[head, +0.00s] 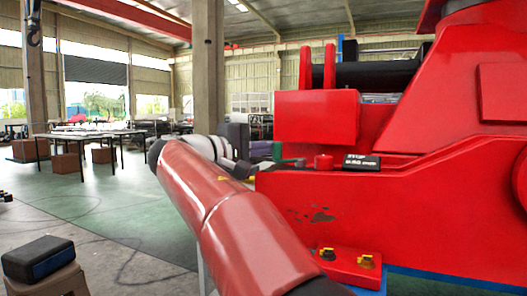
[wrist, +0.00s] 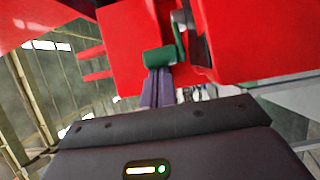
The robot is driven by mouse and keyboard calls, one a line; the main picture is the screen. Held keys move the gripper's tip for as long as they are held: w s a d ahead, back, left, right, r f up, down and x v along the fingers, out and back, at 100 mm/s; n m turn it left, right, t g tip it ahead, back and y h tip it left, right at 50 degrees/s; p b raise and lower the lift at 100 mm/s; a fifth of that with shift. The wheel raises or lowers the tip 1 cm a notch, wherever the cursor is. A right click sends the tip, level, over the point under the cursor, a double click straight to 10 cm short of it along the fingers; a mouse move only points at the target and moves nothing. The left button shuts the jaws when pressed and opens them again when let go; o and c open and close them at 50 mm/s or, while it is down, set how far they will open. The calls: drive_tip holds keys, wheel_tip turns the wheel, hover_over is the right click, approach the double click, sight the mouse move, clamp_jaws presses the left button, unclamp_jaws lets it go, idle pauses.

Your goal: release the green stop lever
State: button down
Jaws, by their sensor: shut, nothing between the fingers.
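The green stop lever (wrist: 160,57) shows in the wrist view as a green grip with a narrow green arm running up beside a grey part, against red crane bodywork. My gripper (wrist: 157,72) is shut and empty. Its dark fingertips are right at the green grip, overlapping its lower edge in the picture; I cannot tell whether they touch.
The red crane body (head: 400,210) fills the right side. A dark box on a stool (head: 38,259) stands at lower left. Open green floor and tables (head: 85,136) lie beyond.

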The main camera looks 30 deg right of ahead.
sight(279, 149)
drive_tip(key=shift+s+a+f+n+t+b, duration=0.1)
drive_tip(key=shift+s+n+t+b, duration=0.2)
drive_tip(key=shift+t+b, duration=0.15)
drive_tip(key=s+n+t+y+b, duration=0.1)
drive_tip(key=t, duration=0.1)
drive_tip(key=s+n+t+y+b, duration=0.1)
drive_tip(key=t+b, duration=0.1)
drive_tip(key=shift+s+a+f+n, duration=0.1)
drive_tip(key=shift+n, duration=0.3)
drive_tip(key=s+n+t+y+b, duration=0.1)
drive_tip(key=t, duration=0.1)
drive_tip(key=s+n+t+y+b, duration=0.1)
drive_tip(key=n+t, duration=0.1)
drive_tip(key=shift+s+y, duration=0.15)
drive_tip(key=shift+y, duration=0.25)
drive_tip(key=shift+s+d+b, duration=0.4)
drive_tip(key=shift+s, duration=0.25)
drive_tip(key=shift+s+d+r, duration=0.15)
drive_tip(key=shift+r, duration=0.05)
